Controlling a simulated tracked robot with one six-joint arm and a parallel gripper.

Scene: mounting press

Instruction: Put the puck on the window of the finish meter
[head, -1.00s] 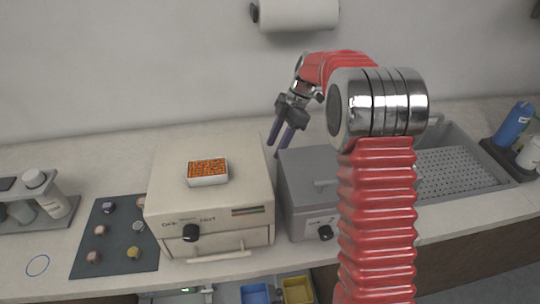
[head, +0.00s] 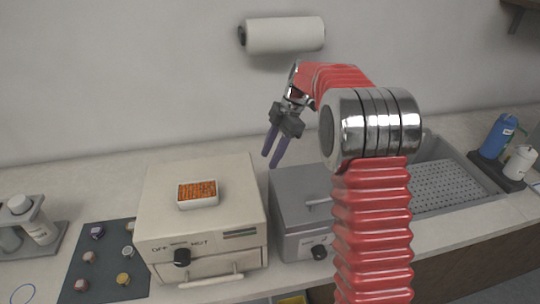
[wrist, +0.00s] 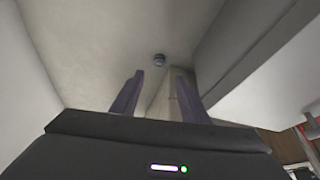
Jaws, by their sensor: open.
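My gripper (head: 274,148) is open and empty, pointing down above the back of the counter, behind the gap between the cream oven and the grey box. In the wrist view its two purple fingers (wrist: 160,95) stand apart. Several small round pucks (head: 89,257) rest on a dark mat (head: 72,267) at the lower left; I cannot tell which one the task means. I cannot make out a finish meter or its window.
The cream oven (head: 160,212) carries a white tray (head: 203,203) of orange grains. The grey box (head: 291,215) stands to its right. A perforated basin (head: 440,185) and bottles (head: 497,138) are at the right. A paper roll (head: 284,35) hangs on the wall. A bottle rack (head: 50,240) stands left.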

